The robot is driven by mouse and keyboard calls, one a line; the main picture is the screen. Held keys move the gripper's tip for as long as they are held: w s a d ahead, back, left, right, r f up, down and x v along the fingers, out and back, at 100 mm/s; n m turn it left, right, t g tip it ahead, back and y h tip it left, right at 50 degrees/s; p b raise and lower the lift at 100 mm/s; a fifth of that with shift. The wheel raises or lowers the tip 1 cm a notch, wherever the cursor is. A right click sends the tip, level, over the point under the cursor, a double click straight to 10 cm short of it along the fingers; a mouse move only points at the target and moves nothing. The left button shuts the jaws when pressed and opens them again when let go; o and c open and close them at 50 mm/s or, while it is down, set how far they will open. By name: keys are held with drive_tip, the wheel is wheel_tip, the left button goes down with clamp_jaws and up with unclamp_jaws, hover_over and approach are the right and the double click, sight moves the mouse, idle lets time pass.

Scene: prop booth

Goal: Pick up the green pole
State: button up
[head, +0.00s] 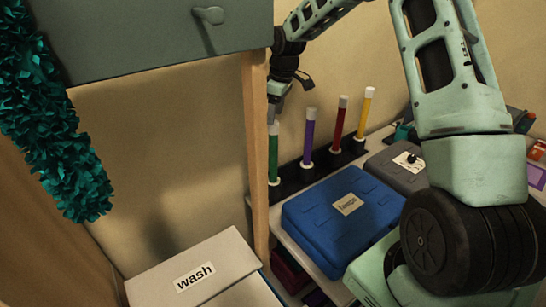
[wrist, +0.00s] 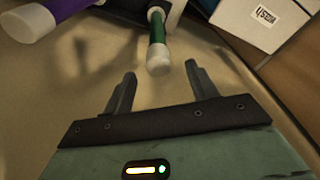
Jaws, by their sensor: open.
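The green pole (head: 273,155) stands upright at the left end of a black rack, with a white cap on top and a white collar at its foot. A wooden post stands just left of it. In the wrist view the green pole (wrist: 157,28) points its white-capped end toward my gripper (wrist: 158,80). My gripper is open and empty, its two fingers either side of the cap's line and a little short of it. In the head view my gripper (head: 276,104) is partly hidden, close above the pole's top.
Purple (head: 308,137), red (head: 338,125) and yellow (head: 365,114) poles stand to the right in the same rack (head: 322,163). A blue case (head: 335,225) and a grey case (head: 385,165) lie in front. A white box marked "wash" (head: 188,258) sits lower left. A grey cabinet (head: 150,35) hangs upper left.

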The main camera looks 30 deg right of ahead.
sight(272, 130)
drive_tip(key=shift+w+a+f+p, duration=0.15)
drive_tip(key=shift+f+p, duration=0.45)
drive_tip(key=shift+f, duration=0.6)
drive_tip(key=shift+w+f+p, duration=0.2)
drive_tip(key=shift+f+p, duration=0.4)
drive_tip(key=shift+f, duration=0.55)
drive_tip(key=shift+w+a+f+p, duration=0.15)
drive_tip(key=shift+f+p, duration=0.45)
drive_tip(key=shift+f, duration=0.6)
clamp_jaws()
